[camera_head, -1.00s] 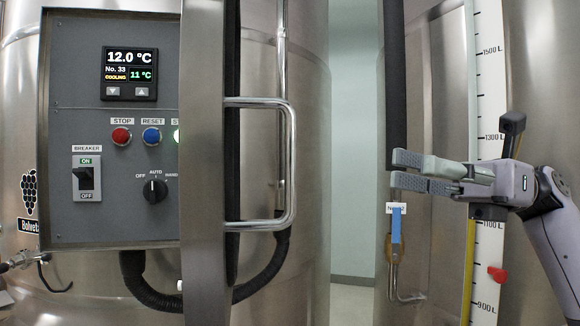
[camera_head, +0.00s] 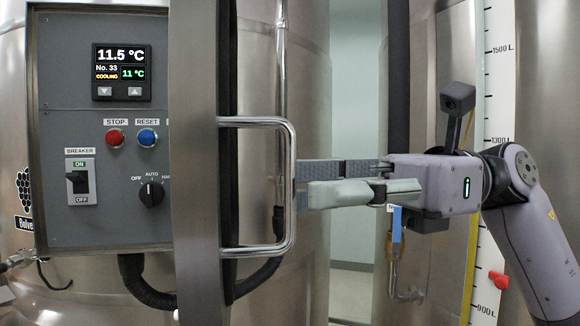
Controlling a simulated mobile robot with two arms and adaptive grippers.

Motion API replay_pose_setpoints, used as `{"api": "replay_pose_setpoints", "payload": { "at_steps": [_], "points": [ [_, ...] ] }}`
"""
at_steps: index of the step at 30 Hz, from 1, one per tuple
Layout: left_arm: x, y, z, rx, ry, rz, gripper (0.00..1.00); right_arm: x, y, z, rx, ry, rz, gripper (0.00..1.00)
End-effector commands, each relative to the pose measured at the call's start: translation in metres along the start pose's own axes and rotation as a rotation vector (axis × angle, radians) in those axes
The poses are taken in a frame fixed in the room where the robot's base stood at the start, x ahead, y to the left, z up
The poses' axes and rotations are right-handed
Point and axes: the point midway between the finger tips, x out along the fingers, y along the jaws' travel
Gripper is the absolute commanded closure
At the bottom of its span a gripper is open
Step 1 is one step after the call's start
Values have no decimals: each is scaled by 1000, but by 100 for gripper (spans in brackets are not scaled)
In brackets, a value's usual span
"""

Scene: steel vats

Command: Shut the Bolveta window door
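The Bolveta window door (camera_head: 196,110) stands open, seen nearly edge-on as a tall steel panel with a dark edge, in front of the right side of the grey control panel. Its chrome bar handle (camera_head: 288,143) sticks out to the right. My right gripper (camera_head: 299,185) is level with the handle's upright bar, its fingers pointing left. The fingertips are right beside or touching the bar; I cannot tell if the bar is between them. The two fingers look parted, with nothing visible held. My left gripper is not in view.
The control panel (camera_head: 70,225) carries a display (camera_head: 122,72), red and blue buttons, a breaker switch (camera_head: 78,182) and a rotary knob. Steel vats stand at both sides. A pale gap (camera_head: 355,110) lies between them. A litre scale (camera_head: 498,110) runs up the right vat.

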Motion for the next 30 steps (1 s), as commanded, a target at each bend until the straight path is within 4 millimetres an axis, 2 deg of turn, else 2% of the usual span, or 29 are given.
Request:
{"api": "replay_pose_setpoints", "payload": {
  "at_steps": [3, 6, 18, 30],
  "points": [
    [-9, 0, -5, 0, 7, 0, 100, 18, 0, 2, 0, 0, 2, 72],
    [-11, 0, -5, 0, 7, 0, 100, 28, 0, 2, 1, 0, 2, 72],
    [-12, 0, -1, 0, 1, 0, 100, 34, 0, 0, 0, -1, 0, 72],
    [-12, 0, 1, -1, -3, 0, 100, 34, 0, 0, 0, -1, 0, 99]
  ]
}}
